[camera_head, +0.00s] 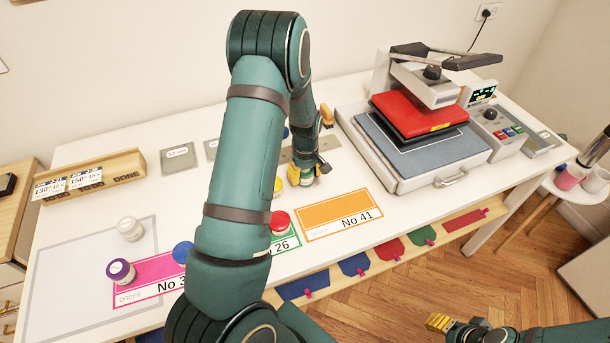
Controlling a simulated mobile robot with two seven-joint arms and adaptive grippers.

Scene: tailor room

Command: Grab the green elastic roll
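My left gripper (308,174) points down low over the table behind the order cards, with yellow fingertip pads on two sides. A yellow roll (278,186) shows partly beside my arm, just left of this gripper. A red roll (280,222) stands nearer the front. My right gripper (455,325) is low at the bottom right, off the table and away from the rolls; its finger opening is unclear.
Purple (121,271), white (130,229) and blue (183,252) rolls stand at the left. An orange card (340,214) lies right of the red roll. A heat press (430,140) fills the right side. A wooden rack (90,176) stands at the back left.

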